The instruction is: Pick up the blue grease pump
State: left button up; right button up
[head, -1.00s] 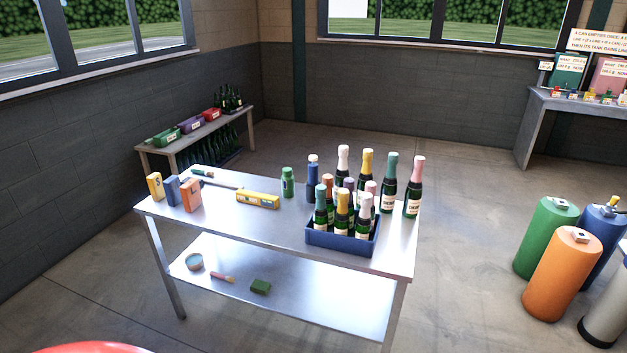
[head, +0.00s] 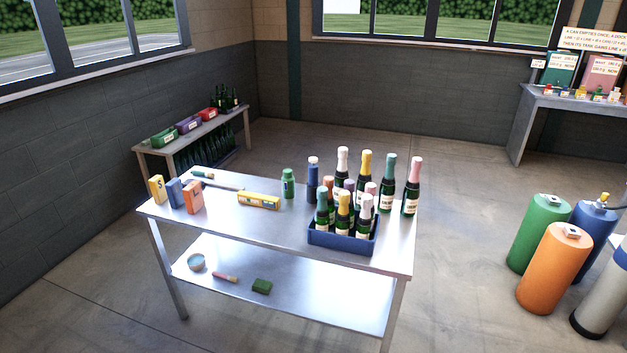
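A slim blue bottle-like container with a pale band near its top (head: 312,182) stands upright on the steel table (head: 270,232), behind the blue crate; it looks like the blue grease pump, though its label is too small to read. A green container (head: 288,184) stands just left of it. The dark bottles with coloured tops stand close on its right. Neither of my grippers is in view.
A blue crate (head: 341,242) of foil-topped bottles sits at the table's front right. Large green (head: 539,232), orange (head: 554,268) and blue (head: 590,243) tanks stand right. Floor around the table is open.

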aim_at(312, 170)
jog(key=i+j+u, duration=0.1)
jog(key=i+j, duration=0.2)
jog(key=i, duration=0.2)
jog(key=i+j+u, duration=0.15)
jog(key=i, duration=0.35)
jog(key=i+j+u, duration=0.1)
jog(key=i+j, duration=0.15)
jog(key=i, duration=0.25)
jog(key=i+j+u, duration=0.1)
jog(key=i, duration=0.4)
